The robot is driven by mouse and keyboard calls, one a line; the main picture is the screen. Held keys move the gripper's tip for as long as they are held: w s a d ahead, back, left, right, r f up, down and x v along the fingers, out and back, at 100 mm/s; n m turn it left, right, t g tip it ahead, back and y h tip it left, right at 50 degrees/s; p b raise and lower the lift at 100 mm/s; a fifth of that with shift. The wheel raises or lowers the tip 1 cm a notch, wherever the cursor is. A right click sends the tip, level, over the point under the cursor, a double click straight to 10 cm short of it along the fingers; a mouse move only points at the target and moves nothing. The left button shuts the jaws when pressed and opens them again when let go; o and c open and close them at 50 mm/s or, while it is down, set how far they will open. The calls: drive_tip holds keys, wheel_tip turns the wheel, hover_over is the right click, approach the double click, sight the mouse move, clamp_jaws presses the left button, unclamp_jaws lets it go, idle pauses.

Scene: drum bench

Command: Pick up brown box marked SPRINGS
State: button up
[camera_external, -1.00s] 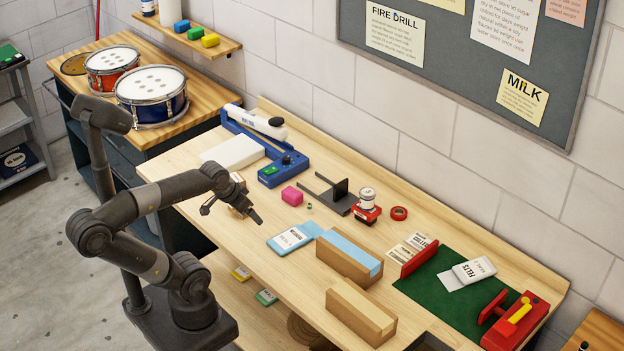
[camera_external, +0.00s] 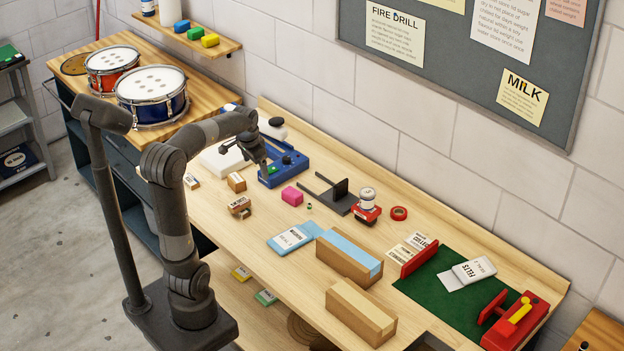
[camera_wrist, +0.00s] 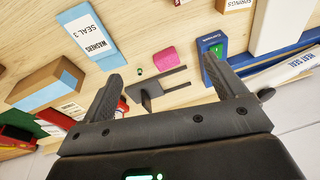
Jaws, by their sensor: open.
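A brown box with a white SPRINGS label (camera_wrist: 236,5) is cut off by the top edge of the wrist view, beside a white block. It seems to be the small brown box (camera_external: 236,183) in the external view, where its label is unreadable. My gripper (camera_external: 247,160) is open and empty above the bench, over the white block and blue sealer, behind that box. In the wrist view, the gripper's fingers (camera_wrist: 160,72) stand wide apart, with the SPRINGS box beyond them at upper right.
Another small brown box (camera_external: 239,207) sits nearer the bench front; one more (camera_external: 192,182) lies left. The blue sealer (camera_external: 283,170), white block (camera_external: 218,158) and pink block (camera_external: 292,196) are close by. Bare bench top separates the small boxes from the WASHERS packet (camera_external: 292,238).

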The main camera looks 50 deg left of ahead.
drive_tip(key=w+a+f+g, duration=0.1)
drive_tip(key=w+a+f, duration=0.3)
drive_tip(key=a, duration=0.5)
drive_tip(key=g+h, duration=0.1)
hover_over(239, 177)
drive_tip(key=shift+m, duration=0.4)
wheel_tip(239, 177, down, 11)
drive_tip(key=shift+f, duration=0.1)
drive_tip(key=shift+s+f, duration=0.1)
drive_tip(key=shift+f, duration=2.75)
drive_tip(key=shift+c, duration=0.6)
drive_tip(key=c, duration=1)
drive_tip(key=shift+r, duration=0.1)
